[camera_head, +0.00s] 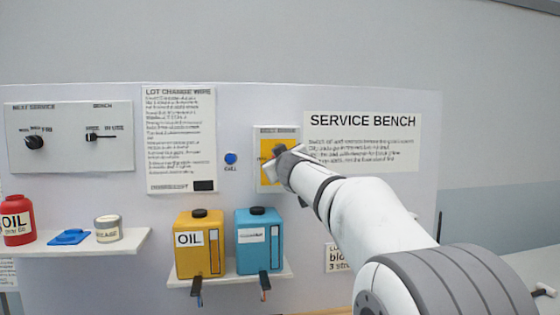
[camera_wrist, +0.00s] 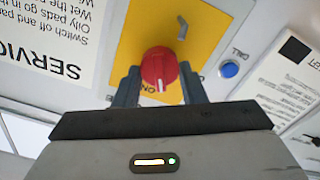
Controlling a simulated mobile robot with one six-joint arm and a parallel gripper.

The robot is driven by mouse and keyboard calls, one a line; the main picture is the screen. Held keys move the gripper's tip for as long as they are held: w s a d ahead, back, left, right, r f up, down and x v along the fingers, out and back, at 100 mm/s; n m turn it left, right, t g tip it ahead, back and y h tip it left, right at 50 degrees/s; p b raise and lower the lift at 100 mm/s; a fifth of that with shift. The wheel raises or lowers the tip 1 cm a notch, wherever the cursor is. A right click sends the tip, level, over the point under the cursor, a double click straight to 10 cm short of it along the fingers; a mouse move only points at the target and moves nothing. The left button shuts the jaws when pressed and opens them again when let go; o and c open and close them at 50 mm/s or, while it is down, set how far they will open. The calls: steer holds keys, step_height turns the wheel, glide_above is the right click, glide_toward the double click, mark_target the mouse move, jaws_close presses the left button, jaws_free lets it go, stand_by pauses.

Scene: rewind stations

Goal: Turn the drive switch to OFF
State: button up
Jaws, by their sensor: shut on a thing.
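The drive switch is a red knob (camera_wrist: 157,64) on a yellow plate (camera_wrist: 130,45) in the wrist view. Its white mark points toward the lettering ON beside my gripper. My gripper (camera_wrist: 158,84) is shut on the knob, one finger on each side. In the camera_head view my gripper (camera_head: 284,162) reaches the yellow plate (camera_head: 267,175) on the wall panel, and the knob is hidden behind it. A grey lever-shaped piece (camera_wrist: 183,26) shows on the yellow plate.
A blue CALL button (camera_head: 231,158) is left of the plate. Below are a yellow oil container (camera_head: 187,260) and a blue container (camera_head: 250,262) on a shelf. A SERVICE BENCH sign (camera_head: 362,130) is at right. Another panel with a black knob (camera_head: 34,142) is far left.

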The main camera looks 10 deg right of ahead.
steer(key=n, duration=1.2)
steer(key=shift+a+f, duration=0.1)
steer(key=shift+f, duration=0.15)
steer(key=shift+n, duration=0.3)
steer(key=o, duration=0.9)
steer(key=shift+o, duration=0.5)
steer(key=shift+f, duration=0.15)
steer(key=shift+f, duration=0.1)
